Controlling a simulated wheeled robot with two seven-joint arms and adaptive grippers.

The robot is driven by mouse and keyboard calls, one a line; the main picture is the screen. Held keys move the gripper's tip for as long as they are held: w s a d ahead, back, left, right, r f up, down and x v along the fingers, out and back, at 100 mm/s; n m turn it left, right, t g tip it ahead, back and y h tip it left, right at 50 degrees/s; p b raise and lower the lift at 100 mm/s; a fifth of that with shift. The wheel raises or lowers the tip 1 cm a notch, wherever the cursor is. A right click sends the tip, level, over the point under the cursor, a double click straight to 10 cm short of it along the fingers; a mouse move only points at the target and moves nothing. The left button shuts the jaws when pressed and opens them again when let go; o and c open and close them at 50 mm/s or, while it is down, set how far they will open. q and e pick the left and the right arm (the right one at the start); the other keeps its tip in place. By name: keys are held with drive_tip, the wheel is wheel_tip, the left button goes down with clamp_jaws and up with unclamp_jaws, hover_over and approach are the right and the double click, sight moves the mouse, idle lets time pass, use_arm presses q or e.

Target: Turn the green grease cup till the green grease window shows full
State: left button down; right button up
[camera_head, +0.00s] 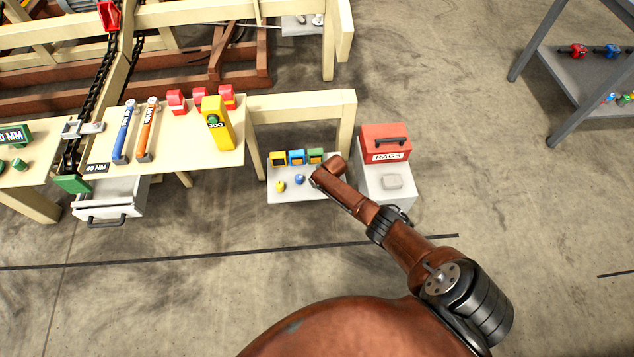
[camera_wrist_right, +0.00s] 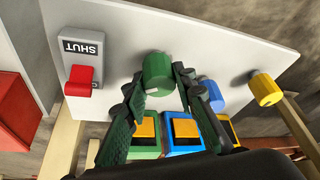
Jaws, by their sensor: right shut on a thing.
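The green grease cup (camera_wrist_right: 158,75) stands out from a pale panel (camera_wrist_right: 220,42) in the right wrist view. My right gripper (camera_wrist_right: 160,82) has a finger on each side of the cup and is shut on it. The green grease window (camera_wrist_right: 146,149) is beside the cup, partly behind a finger. An orange fill shows in it, but its exact level is hard to read. In the head view, the green window (camera_head: 315,156) sits at the right of a row of three, and my right wrist (camera_head: 330,172) hides the green cup. My left gripper is out of view.
Blue cup (camera_head: 299,179) and yellow cup (camera_head: 279,186) sit close by, below the blue window (camera_head: 296,157) and yellow window (camera_head: 278,158). A red switch (camera_wrist_right: 80,78) by a SHUT label is beside the green cup. A red RAGS box (camera_head: 385,138) stands to the right.

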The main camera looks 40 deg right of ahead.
drive_tip(key=shift+w, duration=0.1)
drive_tip(key=o, duration=1.2)
drive_tip(key=shift+c, duration=0.2)
drive_tip(key=shift+r, duration=0.15)
drive_tip(key=v, duration=1.1)
drive_tip(key=shift+s+r, duration=0.3)
